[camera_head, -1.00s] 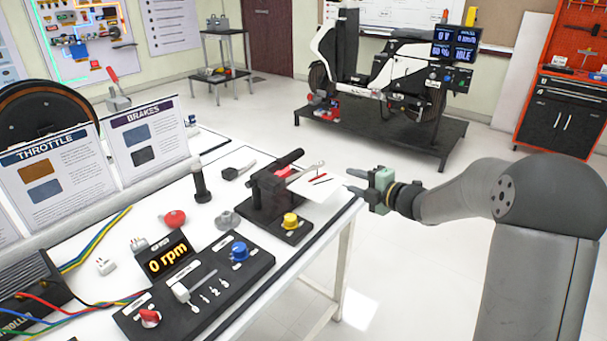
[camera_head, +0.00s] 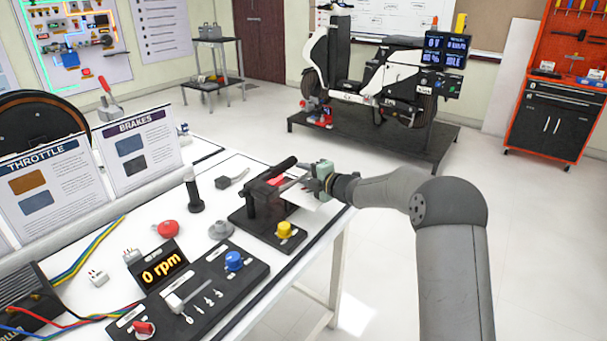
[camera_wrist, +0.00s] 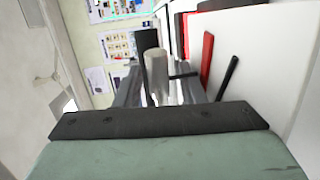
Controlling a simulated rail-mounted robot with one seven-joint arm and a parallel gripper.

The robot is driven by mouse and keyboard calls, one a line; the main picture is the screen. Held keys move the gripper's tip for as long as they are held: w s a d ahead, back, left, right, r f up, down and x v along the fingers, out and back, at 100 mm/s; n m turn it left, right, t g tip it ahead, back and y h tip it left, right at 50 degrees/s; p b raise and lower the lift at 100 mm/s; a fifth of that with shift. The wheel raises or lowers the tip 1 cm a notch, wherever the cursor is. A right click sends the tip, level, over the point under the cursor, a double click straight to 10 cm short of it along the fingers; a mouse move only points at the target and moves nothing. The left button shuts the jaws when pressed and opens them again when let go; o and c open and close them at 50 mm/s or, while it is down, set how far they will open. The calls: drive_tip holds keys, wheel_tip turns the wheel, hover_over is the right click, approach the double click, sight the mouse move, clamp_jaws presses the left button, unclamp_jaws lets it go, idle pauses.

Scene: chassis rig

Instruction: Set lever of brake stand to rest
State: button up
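The brake stand (camera_head: 262,212) is a black block on a dark base at the right end of the white table, with a black handlebar grip (camera_head: 282,168) across its top. Its metallic lever (camera_head: 291,185) sticks out toward my gripper and is partly hidden by it. My gripper (camera_head: 307,182) is level with the lever at the stand's right side. In the wrist view the two grey fingers of my gripper (camera_wrist: 160,92) stand apart, with a pale rounded bar, seemingly the lever (camera_wrist: 157,72), between them. I cannot tell whether either finger touches it.
A yellow knob (camera_head: 285,230) sits in front of the stand. The throttle panel (camera_head: 190,300) with a blue knob lies nearer. A black upright handle (camera_head: 193,192) stands to the left. Red and black strips (camera_wrist: 208,58) lie close right in the wrist view. A scooter rig (camera_head: 375,80) stands behind.

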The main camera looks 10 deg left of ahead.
drive_tip(key=shift+w+a, duration=0.2)
drive_tip(key=shift+a, duration=0.05)
